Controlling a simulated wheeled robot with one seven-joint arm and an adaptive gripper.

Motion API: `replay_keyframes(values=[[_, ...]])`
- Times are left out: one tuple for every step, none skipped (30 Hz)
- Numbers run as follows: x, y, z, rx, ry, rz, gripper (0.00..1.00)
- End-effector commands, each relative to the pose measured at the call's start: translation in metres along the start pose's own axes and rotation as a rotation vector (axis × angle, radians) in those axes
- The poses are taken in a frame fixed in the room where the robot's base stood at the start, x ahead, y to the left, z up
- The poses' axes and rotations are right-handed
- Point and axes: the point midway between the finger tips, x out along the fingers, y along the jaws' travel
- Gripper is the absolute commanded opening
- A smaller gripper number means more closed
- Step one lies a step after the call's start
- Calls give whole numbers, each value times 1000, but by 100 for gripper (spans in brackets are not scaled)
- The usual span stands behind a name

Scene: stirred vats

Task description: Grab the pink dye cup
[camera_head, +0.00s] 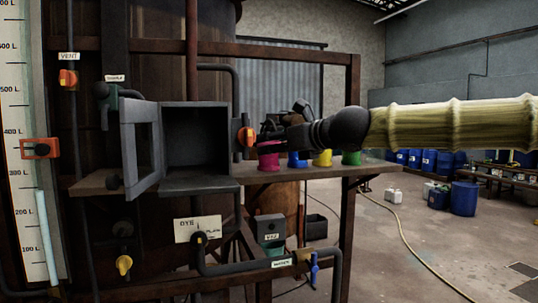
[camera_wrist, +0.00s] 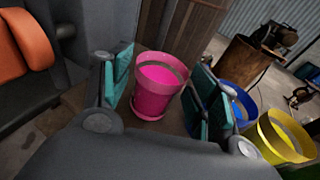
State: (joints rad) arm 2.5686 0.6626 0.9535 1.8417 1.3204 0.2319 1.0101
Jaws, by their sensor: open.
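The pink dye cup (camera_head: 268,156) stands upright on a wooden shelf (camera_head: 300,171), leftmost in a row of coloured cups. In the wrist view the pink cup (camera_wrist: 158,85) sits between the two teal-padded fingers of my gripper (camera_wrist: 160,92), with pink dye visible inside. My gripper is open, and I see no clear contact between the pads and the cup. In the head view my gripper (camera_head: 272,138) reaches in from the right, above the cup row, and partly hides the cup's top.
A blue cup (camera_wrist: 238,106) is close beside the right finger, with a yellow cup (camera_wrist: 280,138) further right. A green cup (camera_head: 351,157) ends the row. An open grey box (camera_head: 199,184) and an orange valve handle (camera_head: 246,137) stand just left of my gripper.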

Motion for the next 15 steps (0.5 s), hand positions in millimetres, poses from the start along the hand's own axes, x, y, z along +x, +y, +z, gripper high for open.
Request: replay_keyframes(values=[[6, -2, 0, 2, 2, -1, 60], [9, -2, 1, 1, 1, -1, 60], [14, -2, 1, 0, 1, -1, 60], [17, -1, 0, 0, 1, -1, 60], [19, -1, 0, 1, 2, -1, 60], [22, -1, 0, 1, 1, -1, 60], [24, -1, 0, 1, 1, -1, 60], [26, -2, 0, 0, 0, -1, 60], [27, -2, 0, 0, 0, -2, 60], [28, -2, 0, 0, 0, -2, 60], [29, -2, 0, 0, 0, -2, 60], [29, -2, 0, 0, 0, -2, 60], [29, -2, 0, 0, 0, -2, 60], [29, -2, 0, 0, 0, -2, 60], [29, -2, 0, 0, 0, -2, 60]])
